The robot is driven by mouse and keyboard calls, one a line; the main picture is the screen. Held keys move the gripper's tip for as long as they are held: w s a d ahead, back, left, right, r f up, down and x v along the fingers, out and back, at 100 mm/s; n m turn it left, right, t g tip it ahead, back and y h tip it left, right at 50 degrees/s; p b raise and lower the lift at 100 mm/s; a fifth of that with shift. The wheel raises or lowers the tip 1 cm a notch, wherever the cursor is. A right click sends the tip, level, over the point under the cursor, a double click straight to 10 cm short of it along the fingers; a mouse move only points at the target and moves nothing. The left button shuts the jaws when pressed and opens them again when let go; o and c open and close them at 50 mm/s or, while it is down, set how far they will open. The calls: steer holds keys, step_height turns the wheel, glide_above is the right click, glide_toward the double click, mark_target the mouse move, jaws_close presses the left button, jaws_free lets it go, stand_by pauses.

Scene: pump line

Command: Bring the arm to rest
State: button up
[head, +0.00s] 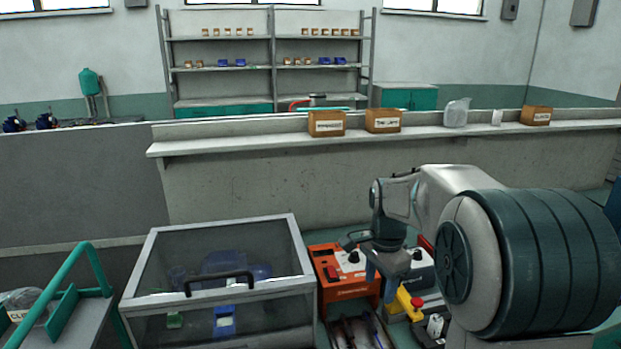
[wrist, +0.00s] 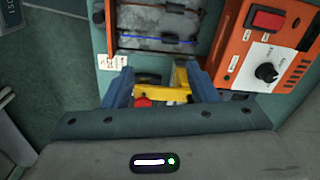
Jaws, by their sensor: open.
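My gripper (head: 382,278) hangs in front of my arm, at the right of the head view, pointing down over the bench equipment. In the wrist view its two blue-grey fingers (wrist: 160,88) are spread apart. A yellow part (wrist: 181,78) with a red button (wrist: 143,102) shows between and below the fingers. I see nothing held, and I cannot tell the gap between the fingertips and the yellow part. The arm is bent, with its large dark, ribbed section filling the right of the head view.
An orange control box (head: 345,272) stands left of my gripper; it also shows in the wrist view (wrist: 262,50). A clear-lidded case (head: 220,250) is further left, beside a green-handled carrier (head: 62,300). Boxes such as the brown carton (head: 326,124) line the ledge (head: 230,143) behind.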

steer(key=s+a+n+t, duration=0.2)
steer(key=s+n, duration=1.1)
steer(key=s, duration=0.8)
steer(key=shift+s+a+r+p, duration=0.25)
steer(key=shift+r+p, duration=0.05)
steer(key=shift+r, duration=0.1)
steer(key=shift+d, duration=0.1)
